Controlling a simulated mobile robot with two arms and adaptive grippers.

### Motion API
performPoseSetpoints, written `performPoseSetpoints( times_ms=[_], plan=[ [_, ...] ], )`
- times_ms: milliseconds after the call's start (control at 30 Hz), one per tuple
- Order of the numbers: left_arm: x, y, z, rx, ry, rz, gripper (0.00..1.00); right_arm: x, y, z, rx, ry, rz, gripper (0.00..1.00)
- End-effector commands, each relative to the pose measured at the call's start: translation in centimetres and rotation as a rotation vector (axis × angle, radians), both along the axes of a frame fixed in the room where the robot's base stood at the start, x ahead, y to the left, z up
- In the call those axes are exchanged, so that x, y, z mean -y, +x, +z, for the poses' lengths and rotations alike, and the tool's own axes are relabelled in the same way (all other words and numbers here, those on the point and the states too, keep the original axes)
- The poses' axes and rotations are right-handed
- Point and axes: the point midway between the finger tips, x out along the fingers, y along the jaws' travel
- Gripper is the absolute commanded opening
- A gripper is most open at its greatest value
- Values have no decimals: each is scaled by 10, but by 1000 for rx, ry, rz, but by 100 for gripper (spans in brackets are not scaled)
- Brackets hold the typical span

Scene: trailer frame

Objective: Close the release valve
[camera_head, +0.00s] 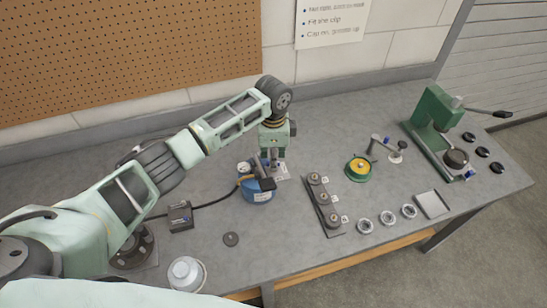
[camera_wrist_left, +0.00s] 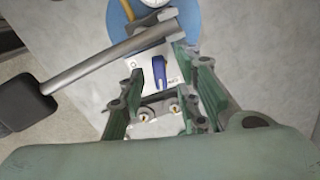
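A blue round pump body (camera_head: 258,196) stands on the bench with a hose and a black-ended lever. In the left wrist view, its blue top (camera_wrist_left: 180,12) is at the upper edge, and a metal lever (camera_wrist_left: 110,58) with a black grip crosses the view. A small blue valve lever (camera_wrist_left: 160,72), likely the release valve, lies on a white plate. My left gripper (camera_head: 272,160) is above the plate beside the pump. In the wrist view, its green fingers (camera_wrist_left: 158,82) are spread either side of the blue lever, with nothing held. My right gripper is out of view.
A dark block with round fittings (camera_head: 322,200), a green and yellow reel (camera_head: 358,168) and several metal rings lie to the right. A green press (camera_head: 436,125) stands at the far right. A dark box (camera_head: 181,216) is on the left. The front bench middle is mostly clear.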

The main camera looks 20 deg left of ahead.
Motion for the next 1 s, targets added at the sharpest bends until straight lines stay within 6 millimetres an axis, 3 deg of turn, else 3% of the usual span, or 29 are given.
performPoseSetpoints(
  times_ms=[533, 700, 1000],
  plan=[
    [1, 2, 102, 5, -2, 0, 30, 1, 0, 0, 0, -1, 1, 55],
    [0, 1, 114, 1, -1, -1, 30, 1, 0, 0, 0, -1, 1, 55],
    [1, 1, 116, 1, -1, -1, 30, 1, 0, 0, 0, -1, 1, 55]
  ],
)
